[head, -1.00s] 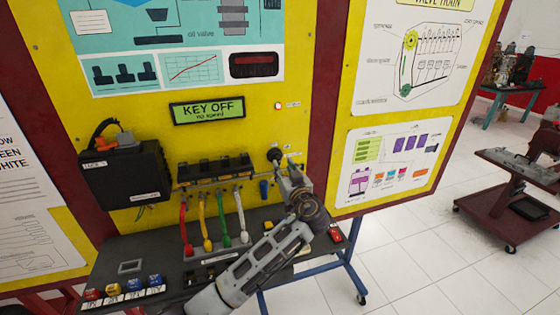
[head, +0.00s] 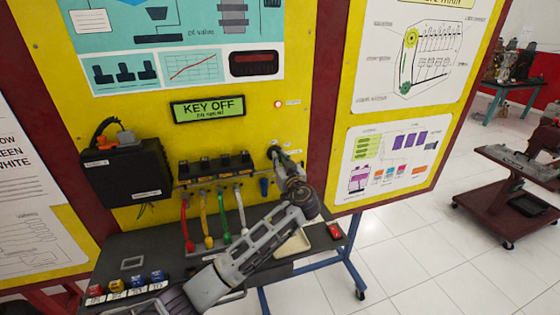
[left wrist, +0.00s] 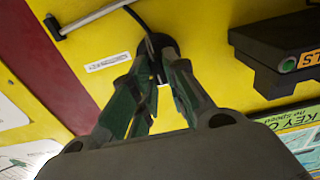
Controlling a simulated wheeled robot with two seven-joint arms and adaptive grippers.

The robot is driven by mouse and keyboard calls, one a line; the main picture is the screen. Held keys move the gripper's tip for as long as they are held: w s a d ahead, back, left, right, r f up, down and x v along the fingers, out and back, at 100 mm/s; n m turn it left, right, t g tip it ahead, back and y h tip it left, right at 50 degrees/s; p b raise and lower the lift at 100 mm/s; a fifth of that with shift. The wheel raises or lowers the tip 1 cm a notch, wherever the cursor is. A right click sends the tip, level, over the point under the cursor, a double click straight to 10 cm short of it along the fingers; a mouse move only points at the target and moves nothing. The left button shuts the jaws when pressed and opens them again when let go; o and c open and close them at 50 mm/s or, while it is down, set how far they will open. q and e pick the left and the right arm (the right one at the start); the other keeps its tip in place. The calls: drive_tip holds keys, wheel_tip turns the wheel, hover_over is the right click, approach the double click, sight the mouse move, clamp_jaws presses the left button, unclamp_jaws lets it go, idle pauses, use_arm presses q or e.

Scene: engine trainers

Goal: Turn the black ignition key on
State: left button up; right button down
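The black ignition key switch (head: 273,152) is on the yellow panel, right of the display and below the small red light; my left gripper partly hides it. In the left wrist view, its round black body (left wrist: 171,46) is just beyond my fingertips, with a thin dark key (left wrist: 153,46) between them. My left gripper (left wrist: 161,68) has its fingers close together around the key. I cannot tell whether both press on it. The display (head: 208,109) reads KEY OFF. My right gripper is not in view.
A black box (head: 122,175) and a row of black coils (head: 215,168) with coloured leads are left of the switch. A dark shelf (head: 135,245) with coloured buttons is below. In the left wrist view, a grey rod (left wrist: 95,18) runs near the switch. A cart (head: 510,190) stands right.

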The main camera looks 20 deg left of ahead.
use_arm(q)
clamp_jaws()
drive_tip(key=shift+m, duration=0.4)
drive_tip(key=m, duration=1.1)
drive_tip(key=shift+w+d+f, duration=0.1)
drive_tip(key=shift+w+d, duration=0.1)
drive_tip(key=shift+d, duration=0.1)
idle(0.4)
drive_tip(key=o, duration=0.6)
unclamp_jaws()
